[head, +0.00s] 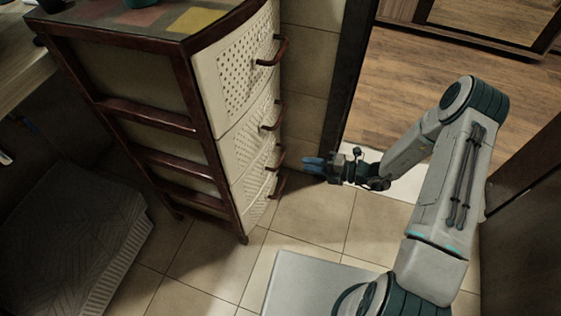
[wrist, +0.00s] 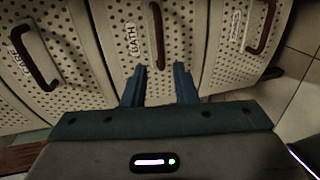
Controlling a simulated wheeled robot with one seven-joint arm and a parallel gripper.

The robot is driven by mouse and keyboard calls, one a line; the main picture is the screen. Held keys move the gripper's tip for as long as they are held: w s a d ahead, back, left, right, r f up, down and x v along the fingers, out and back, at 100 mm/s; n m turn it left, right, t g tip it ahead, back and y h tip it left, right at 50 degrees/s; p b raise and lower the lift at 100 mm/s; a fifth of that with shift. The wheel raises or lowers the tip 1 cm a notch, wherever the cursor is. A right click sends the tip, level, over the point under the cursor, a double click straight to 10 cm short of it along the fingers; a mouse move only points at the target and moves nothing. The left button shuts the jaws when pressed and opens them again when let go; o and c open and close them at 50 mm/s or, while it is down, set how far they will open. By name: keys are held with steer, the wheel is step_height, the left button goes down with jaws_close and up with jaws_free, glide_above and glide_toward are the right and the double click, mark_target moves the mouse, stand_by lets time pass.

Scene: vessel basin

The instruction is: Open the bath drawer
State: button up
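The bath drawer (wrist: 127,65) is the middle of three perforated cream fronts in the wrist view, with the label "BATH". Its dark red-brown bar handle (wrist: 157,36) stands ahead of my gripper (wrist: 159,84). The two blue fingers are apart, with nothing between them, and the handle lies beyond their tips, roughly in line with the gap. The drawer looks shut. In the head view, my gripper (head: 314,165) points left toward the lower drawers of the cabinet (head: 150,115), level with the lower handles (head: 276,158) and a little apart from them.
Drawers with similar handles lie on both sides of the bath drawer; the left one (wrist: 30,70) reads "CARE", the right label is unreadable. A dark door frame (head: 347,75) stands behind my gripper. Tiled floor (head: 315,215) is clear before the cabinet. A grey textured block (head: 75,235) lies at left.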

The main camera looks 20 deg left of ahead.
mark_target(281, 159)
steer(key=b+x, duration=0.2)
steer(key=x, duration=0.8)
steer(key=shift+a+f, duration=0.1)
steer(key=shift+a, duration=0.15)
steer(key=shift+s+d, duration=0.1)
jaws_close()
